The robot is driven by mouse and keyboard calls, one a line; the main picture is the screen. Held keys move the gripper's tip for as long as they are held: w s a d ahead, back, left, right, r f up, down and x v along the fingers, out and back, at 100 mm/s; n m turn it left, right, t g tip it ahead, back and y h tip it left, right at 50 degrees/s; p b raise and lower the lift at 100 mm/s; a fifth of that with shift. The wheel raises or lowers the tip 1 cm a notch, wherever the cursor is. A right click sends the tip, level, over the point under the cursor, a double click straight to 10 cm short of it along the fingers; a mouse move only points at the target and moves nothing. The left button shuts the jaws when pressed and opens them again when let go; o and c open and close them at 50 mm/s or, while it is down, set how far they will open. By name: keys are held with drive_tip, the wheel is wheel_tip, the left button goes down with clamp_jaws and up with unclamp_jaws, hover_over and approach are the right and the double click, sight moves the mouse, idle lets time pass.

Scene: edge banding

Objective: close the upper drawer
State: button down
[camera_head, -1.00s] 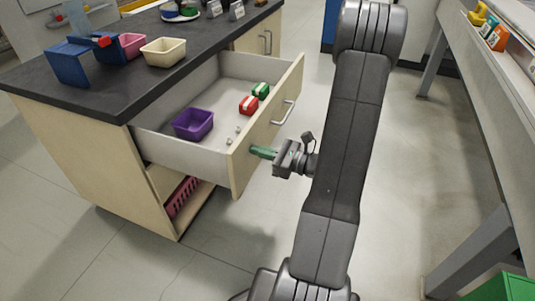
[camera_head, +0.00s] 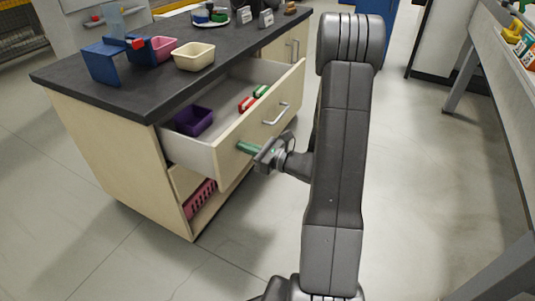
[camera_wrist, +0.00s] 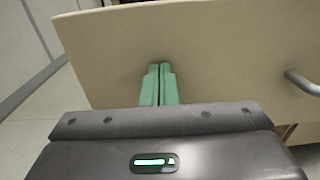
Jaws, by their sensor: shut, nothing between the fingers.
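The upper drawer (camera_head: 258,128) of the wooden cabinet is partly open, with its pale front panel facing my arm. A metal handle (camera_head: 276,115) sits on the panel, and part of it shows in the wrist view (camera_wrist: 303,83). My gripper (camera_head: 240,147) is shut and empty, its green fingertips against or very near the left part of the panel, left of the handle. The wrist view shows the green fingers (camera_wrist: 158,70) side by side in front of the panel (camera_wrist: 200,50). Inside the drawer are a purple bin (camera_head: 193,120), a red item (camera_head: 247,104) and a green item (camera_head: 260,91).
The dark countertop (camera_head: 120,92) holds a blue holder (camera_head: 102,62), a pink bin (camera_head: 160,50) and a cream bin (camera_head: 194,56). A pink basket (camera_head: 199,199) sits in the open space below the drawer. Floor to the right of my arm is clear.

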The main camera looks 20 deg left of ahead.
drive_tip(key=w+a+b, duration=0.1)
drive_tip(key=a, duration=2.1)
drive_tip(key=shift+w+a+r, duration=0.15)
drive_tip(key=shift+w+a, duration=0.25)
drive_tip(key=shift+r, duration=0.15)
drive_tip(key=s+d, duration=0.1)
drive_tip(key=d, duration=1.3)
drive_tip(key=shift+d+f, duration=0.15)
drive_tip(key=shift+f, duration=0.2)
drive_tip(key=shift+s, duration=0.1)
